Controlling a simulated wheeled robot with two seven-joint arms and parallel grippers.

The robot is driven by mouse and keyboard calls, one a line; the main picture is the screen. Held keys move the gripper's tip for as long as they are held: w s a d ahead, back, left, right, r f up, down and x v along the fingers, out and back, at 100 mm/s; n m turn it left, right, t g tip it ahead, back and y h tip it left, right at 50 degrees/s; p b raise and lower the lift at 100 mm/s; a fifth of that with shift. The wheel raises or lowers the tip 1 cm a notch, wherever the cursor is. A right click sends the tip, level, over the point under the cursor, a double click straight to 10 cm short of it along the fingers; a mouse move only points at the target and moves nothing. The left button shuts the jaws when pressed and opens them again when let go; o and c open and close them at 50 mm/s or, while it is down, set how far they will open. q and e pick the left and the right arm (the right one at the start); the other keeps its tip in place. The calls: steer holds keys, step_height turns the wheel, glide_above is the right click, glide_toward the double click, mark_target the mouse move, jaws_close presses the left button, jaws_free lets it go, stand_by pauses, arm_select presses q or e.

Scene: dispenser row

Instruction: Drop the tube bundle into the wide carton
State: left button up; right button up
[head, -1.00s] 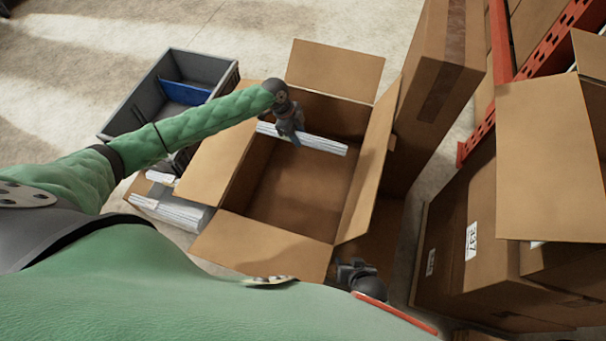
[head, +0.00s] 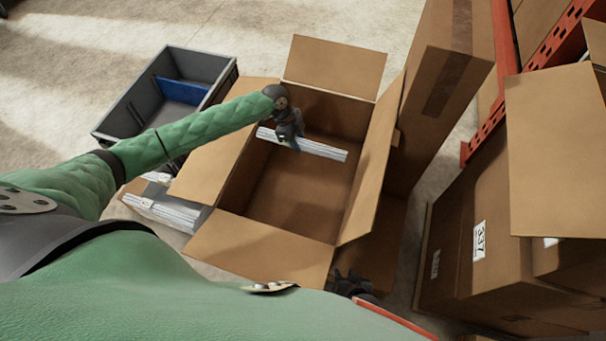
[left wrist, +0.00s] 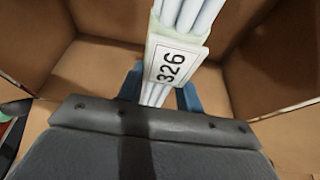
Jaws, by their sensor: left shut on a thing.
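The tube bundle (head: 318,149) is a set of long white tubes. In the left wrist view the bundle (left wrist: 187,15) carries a label reading 326. My left gripper (head: 295,145) is shut on it and holds it inside the opening of the wide carton (head: 287,195), near its far side. In the left wrist view the blue fingers of my left gripper (left wrist: 160,92) lie on both sides of the bundle. The carton is open with its flaps spread outward, and its visible floor is bare. My right gripper (head: 350,283) is low, beside the carton's near right corner; its jaws are unclear.
A grey bin (head: 135,113) with a blue divider (head: 183,90) stands left of the carton. More white tubes (head: 165,210) lie at the carton's left. A tall carton (head: 440,85) stands at right, with further boxes (head: 490,235) and an orange rack (head: 490,130) beyond.

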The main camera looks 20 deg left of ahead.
arm_select(q)
steer(key=shift+f, duration=0.45)
steer(key=o, duration=1.1)
steer(key=shift+v, duration=3.9)
